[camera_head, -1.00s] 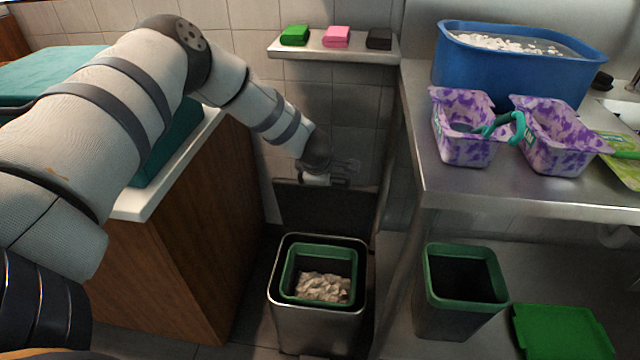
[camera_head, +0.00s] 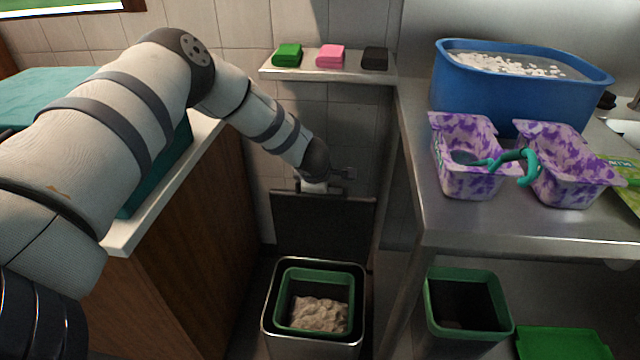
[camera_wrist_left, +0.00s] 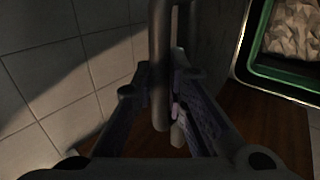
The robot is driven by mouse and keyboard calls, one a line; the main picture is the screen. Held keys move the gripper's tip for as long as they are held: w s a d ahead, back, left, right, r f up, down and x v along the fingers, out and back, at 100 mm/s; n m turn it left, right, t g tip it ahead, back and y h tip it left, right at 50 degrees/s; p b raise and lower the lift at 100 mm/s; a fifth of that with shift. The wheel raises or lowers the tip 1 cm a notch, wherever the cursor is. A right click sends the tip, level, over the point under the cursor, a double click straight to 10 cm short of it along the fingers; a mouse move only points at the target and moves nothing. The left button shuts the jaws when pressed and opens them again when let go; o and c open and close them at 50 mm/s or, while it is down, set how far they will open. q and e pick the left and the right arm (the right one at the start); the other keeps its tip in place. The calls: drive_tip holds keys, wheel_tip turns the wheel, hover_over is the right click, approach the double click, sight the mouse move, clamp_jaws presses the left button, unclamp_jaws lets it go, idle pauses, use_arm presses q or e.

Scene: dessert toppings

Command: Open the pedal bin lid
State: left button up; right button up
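The pedal bin (camera_head: 266,325) stands on the floor in the head view, a metal body with a green-rimmed inner bucket (camera_head: 318,272) holding pale crumpled waste. Its dark lid (camera_head: 322,222) stands upright behind the opening. My left gripper (camera_head: 338,174) is at the lid's top edge, near the wall; its fingertips are hard to make out there. In the left wrist view its fingers (camera_wrist_left: 167,100) are apart, on either side of a grey bar (camera_wrist_left: 160,55). Whether they touch the bar is unclear. My right gripper is not in view.
A wooden cabinet (camera_head: 190,260) is close on the left, a metal counter (camera_head: 440,215) on the right. A shelf (camera_head: 330,70) with coloured blocks hangs above the lid. A green-rimmed bin (camera_head: 468,335) stands below the counter.

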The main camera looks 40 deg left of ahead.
use_arm(q)
drive_tip(key=o, duration=0.3)
drive_tip(key=v, duration=1.2)
drive_tip(key=shift+s, duration=0.1)
